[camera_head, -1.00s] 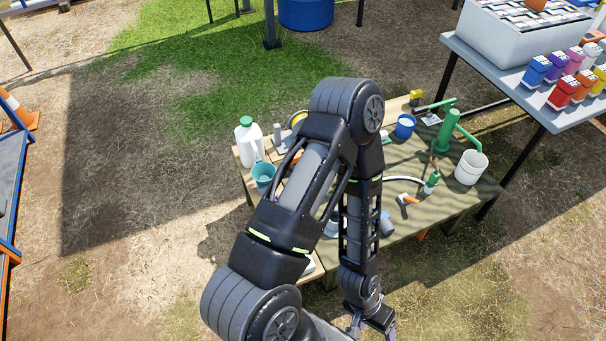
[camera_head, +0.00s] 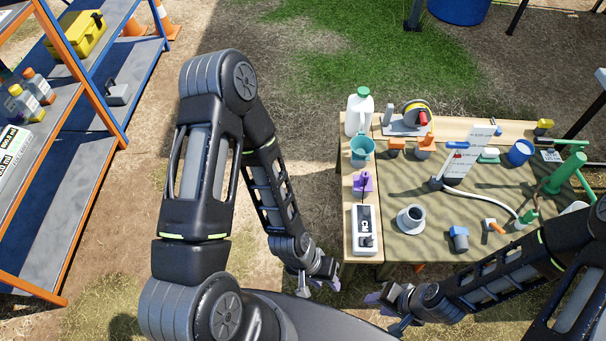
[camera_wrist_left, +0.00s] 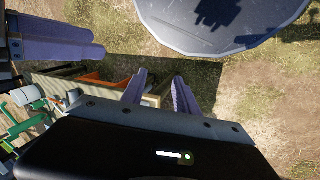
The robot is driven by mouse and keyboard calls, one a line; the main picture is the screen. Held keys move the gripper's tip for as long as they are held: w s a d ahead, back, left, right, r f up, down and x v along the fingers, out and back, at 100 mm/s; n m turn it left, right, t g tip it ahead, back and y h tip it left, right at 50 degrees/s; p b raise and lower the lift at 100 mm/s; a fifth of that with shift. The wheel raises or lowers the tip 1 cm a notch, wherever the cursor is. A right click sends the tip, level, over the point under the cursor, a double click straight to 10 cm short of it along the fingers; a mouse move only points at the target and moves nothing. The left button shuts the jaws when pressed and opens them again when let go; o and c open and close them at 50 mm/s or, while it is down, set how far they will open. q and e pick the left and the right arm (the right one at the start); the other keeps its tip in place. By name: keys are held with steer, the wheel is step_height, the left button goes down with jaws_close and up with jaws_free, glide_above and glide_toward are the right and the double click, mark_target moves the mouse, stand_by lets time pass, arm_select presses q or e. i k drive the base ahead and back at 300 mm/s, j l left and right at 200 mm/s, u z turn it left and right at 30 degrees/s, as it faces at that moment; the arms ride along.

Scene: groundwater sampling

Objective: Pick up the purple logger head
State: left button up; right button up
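The purple logger head (camera_head: 363,182) is a small purple piece on the wooden strip along the table's left side, in the head view. It stands between a teal cup and a white block. My left gripper (camera_head: 320,280) is off the table's front left corner, nearer to me than the logger head and apart from it. Its fingers, also in the left wrist view (camera_wrist_left: 158,92), are apart with nothing between them. My right gripper (camera_head: 385,312) is in front of the table's near edge, fingers apart and empty. The logger head cannot be made out in the wrist view.
The teal cup (camera_head: 362,148) and a white jug (camera_head: 359,110) stand behind the logger head. A grey cup (camera_head: 410,219) is to the right. A shelf rack (camera_head: 105,110) stands at far left, with open ground between.

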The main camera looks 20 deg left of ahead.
mark_target(358, 180)
steer(key=u, duration=0.25)
steer(key=i+j, duration=0.3)
steer(key=j, duration=0.15)
steer(key=i+j, duration=0.35)
steer(key=j+z, duration=0.1)
steer(key=z, duration=1.9)
